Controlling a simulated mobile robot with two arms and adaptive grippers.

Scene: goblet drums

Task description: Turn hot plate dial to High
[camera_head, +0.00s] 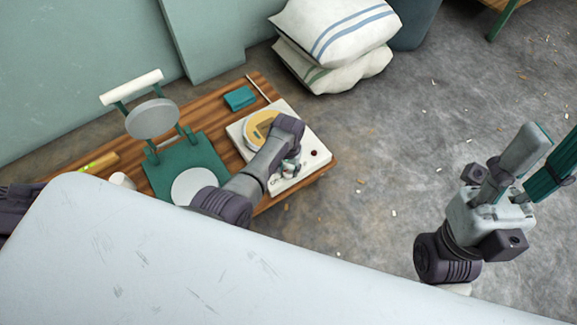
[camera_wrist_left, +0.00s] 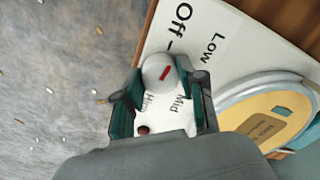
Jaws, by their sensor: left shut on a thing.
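The white hot plate (camera_head: 238,133) sits on the wooden bench, with a round yellow-topped plate (camera_head: 258,128) on it. In the left wrist view its dial (camera_wrist_left: 160,72) is a light grey knob with a short red mark. The printed words Off, Low, Mid and High surround it. The mark lies slantwise; I cannot tell which word it points to. My left gripper (camera_wrist_left: 163,100) is shut on the dial, its green fingers at either side. In the head view my left gripper (camera_head: 288,168) is over the hot plate's front and hides the dial. My right gripper (camera_head: 550,145) is open and empty.
A green press (camera_head: 185,165) with round grey plates stands left on the wooden bench (camera_head: 205,108). A teal block (camera_head: 239,98) lies behind the hot plate. White striped sacks (camera_head: 335,40) are stacked beyond the bench. The floor at right is mostly clear.

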